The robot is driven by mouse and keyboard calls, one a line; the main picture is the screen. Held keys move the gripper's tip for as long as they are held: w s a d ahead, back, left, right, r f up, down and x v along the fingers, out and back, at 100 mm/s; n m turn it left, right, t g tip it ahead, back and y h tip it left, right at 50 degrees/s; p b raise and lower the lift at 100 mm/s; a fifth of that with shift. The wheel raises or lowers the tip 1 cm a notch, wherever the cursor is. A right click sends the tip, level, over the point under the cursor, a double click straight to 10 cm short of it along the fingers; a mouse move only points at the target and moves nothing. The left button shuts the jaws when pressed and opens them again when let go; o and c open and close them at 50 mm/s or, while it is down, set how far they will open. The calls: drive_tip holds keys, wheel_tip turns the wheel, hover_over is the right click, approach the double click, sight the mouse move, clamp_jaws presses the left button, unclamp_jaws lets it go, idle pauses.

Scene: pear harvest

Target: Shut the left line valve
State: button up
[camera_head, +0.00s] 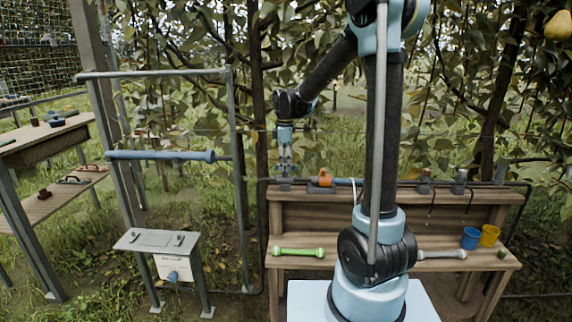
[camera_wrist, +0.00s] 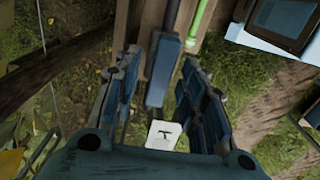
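A grey valve-like fitting (camera_head: 285,185) stands at the left end of the pipe along the bench's back board. My gripper (camera_head: 285,174) points down just above the grey fitting; contact cannot be told. In the wrist view my gripper (camera_wrist: 160,62) has its fingers apart, with a blue-grey bar (camera_wrist: 163,70) showing between them. A white card with a dark T-shaped mark (camera_wrist: 163,135) lies in view below the bar.
The wooden bench (camera_head: 400,264) holds a green bar (camera_head: 298,251), a blue cup (camera_head: 470,238) and a yellow cup (camera_head: 490,235). More fittings (camera_head: 460,181) stand on the pipe at right. A metal frame (camera_head: 160,156) and small stand (camera_head: 157,241) are at left.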

clamp_jaws()
drive_tip(key=shift+m, duration=0.3)
drive_tip(key=m, duration=0.3)
drive_tip(key=shift+m, duration=0.3)
drive_tip(key=m, duration=0.4)
drive_tip(key=shift+w+m, duration=0.1)
drive_tip(key=shift+m, duration=0.2)
drive_tip(key=m, duration=0.9)
